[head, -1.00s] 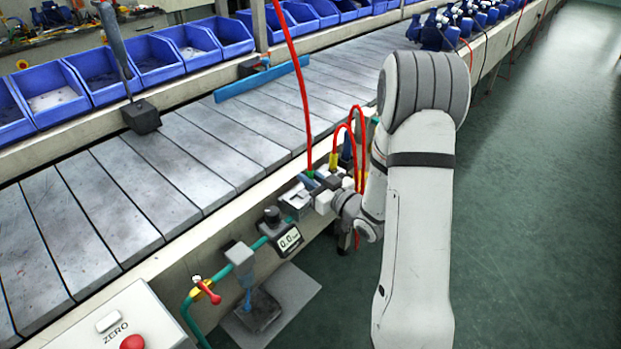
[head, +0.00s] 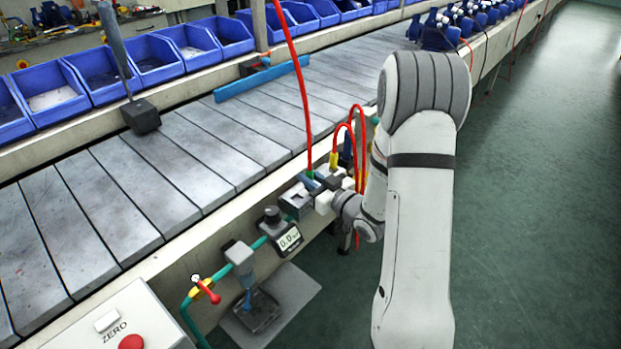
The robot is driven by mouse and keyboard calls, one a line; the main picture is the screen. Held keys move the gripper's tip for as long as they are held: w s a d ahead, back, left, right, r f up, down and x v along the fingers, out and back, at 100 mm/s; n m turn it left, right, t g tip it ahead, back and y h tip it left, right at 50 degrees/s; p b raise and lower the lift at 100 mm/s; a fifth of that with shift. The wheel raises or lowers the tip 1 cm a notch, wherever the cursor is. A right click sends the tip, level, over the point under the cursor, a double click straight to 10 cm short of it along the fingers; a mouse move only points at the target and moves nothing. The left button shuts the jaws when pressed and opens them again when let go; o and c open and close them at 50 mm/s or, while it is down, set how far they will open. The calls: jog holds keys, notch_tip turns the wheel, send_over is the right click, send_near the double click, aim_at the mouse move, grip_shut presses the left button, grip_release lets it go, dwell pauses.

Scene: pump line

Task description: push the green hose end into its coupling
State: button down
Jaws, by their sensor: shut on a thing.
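A red hose (head: 301,95) hangs from above and ends in a green hose end (head: 310,174) at the near edge of the conveyor. My gripper (head: 311,183) is shut on the green hose end, just below its green collar. A grey and dark block (head: 296,202) sits on the rail just below and left of my gripper. The green coupling cannot be made out; my gripper and wrist cover that area. I cannot tell whether the hose end touches or sits in a coupling.
Two red hoses with yellow ends (head: 334,160) loop up close to the right of my gripper. A gauge with a display (head: 288,240) and a red-handled valve (head: 207,291) stand left along the green pipe. The conveyor (head: 150,165) behind is mostly clear. Open floor lies right.

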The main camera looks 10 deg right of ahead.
jog(key=c, duration=1.3)
grip_release()
jog(key=shift+o, duration=0.7)
jog(key=b+v, duration=0.1)
jog(key=v, duration=0.6)
jog(key=shift+b, duration=0.35)
